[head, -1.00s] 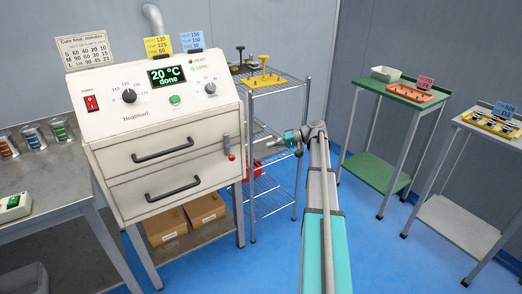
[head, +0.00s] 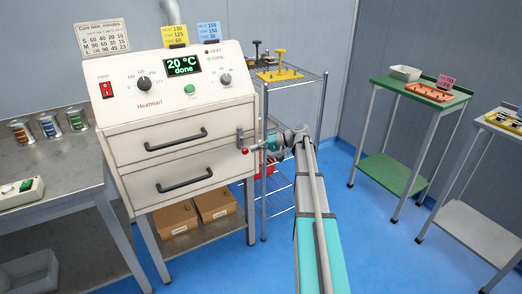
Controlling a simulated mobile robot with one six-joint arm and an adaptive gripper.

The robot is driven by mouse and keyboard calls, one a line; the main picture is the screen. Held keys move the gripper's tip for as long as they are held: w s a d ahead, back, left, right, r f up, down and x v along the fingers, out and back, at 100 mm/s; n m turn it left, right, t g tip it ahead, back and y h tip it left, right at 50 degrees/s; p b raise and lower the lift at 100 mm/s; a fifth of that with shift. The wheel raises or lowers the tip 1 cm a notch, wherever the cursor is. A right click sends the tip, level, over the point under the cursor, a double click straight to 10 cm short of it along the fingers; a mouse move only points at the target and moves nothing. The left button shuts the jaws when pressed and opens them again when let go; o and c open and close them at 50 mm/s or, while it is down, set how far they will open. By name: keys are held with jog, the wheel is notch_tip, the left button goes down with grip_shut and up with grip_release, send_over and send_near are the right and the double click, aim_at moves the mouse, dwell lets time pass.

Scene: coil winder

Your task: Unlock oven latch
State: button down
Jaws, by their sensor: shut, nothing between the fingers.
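The white oven (head: 185,145) stands at the left-centre with two drawer fronts, each with a black bar handle. Its screen (head: 183,66) reads "20 °C done". The latch (head: 240,137) is a small grey lever at the right edge of the front, hanging down, with a red knob (head: 245,151) at its lower end. My gripper (head: 254,149) is shut and empty, pointing left at the knob from its right side. The fingertips are very close to the knob; I cannot tell whether they touch it.
A wire shelf rack (head: 290,76) with a yellow fixture stands behind my arm. A green table (head: 425,93) and a grey table (head: 473,226) stand at the right. A metal bench (head: 50,168) with several small tins is at the left. Blue floor is open at the right.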

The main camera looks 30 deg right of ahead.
jog(key=shift+w+a+f, duration=0.1)
jog(key=shift+w+a, duration=0.05)
jog(key=shift+a, duration=0.1)
jog(key=shift+a, duration=0.25)
